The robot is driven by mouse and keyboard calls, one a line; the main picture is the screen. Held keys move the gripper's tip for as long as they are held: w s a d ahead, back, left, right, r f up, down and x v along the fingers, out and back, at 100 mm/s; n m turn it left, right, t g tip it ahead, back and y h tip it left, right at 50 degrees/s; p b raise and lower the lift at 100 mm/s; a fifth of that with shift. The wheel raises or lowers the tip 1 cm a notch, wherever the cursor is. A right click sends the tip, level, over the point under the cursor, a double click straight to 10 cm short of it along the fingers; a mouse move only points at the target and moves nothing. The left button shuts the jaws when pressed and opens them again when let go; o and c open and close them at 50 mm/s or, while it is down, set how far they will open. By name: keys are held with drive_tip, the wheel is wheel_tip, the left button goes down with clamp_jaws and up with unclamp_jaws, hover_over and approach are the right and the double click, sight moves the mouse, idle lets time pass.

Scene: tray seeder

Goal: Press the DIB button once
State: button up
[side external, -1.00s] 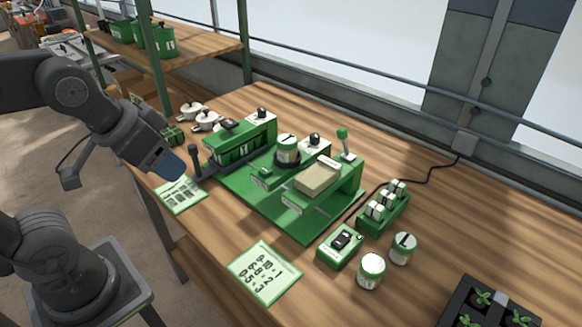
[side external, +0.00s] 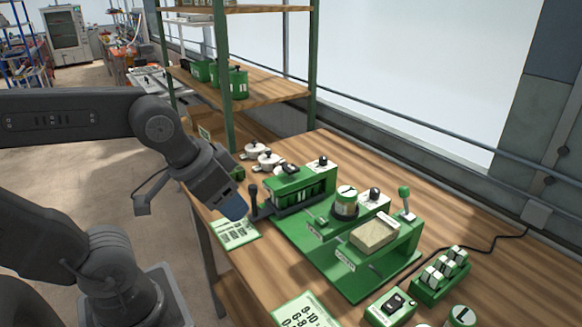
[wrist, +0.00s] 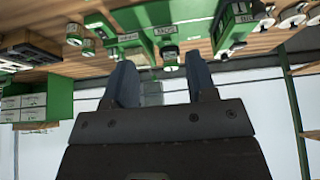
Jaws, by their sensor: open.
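The green seeder station (side external: 300,240) stands on the wooden bench in the side view. It carries a black-handled lever (side external: 254,192) at its left end, two black knobs on white-topped housings, the rear one (side external: 323,161) and the middle one (side external: 374,193), and a green-topped lever (side external: 404,192) at right. Its small labels are too small to read there, so I cannot tell which part is the DIB button. My gripper (side external: 238,211) is just left of the black-handled lever, above the bench's left edge. In the wrist view my gripper (wrist: 162,80) is open, with nothing between its fingers.
A printed card (side external: 238,232) lies below my gripper. A tan block (side external: 374,236) and a lidded jar (side external: 346,200) sit on the station. A small green box with a black switch (side external: 393,304) and a rack of white-topped vials (side external: 440,275) stand at right. White pots (side external: 268,160) stand behind.

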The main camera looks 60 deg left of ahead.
clamp_jaws()
idle(1.5)
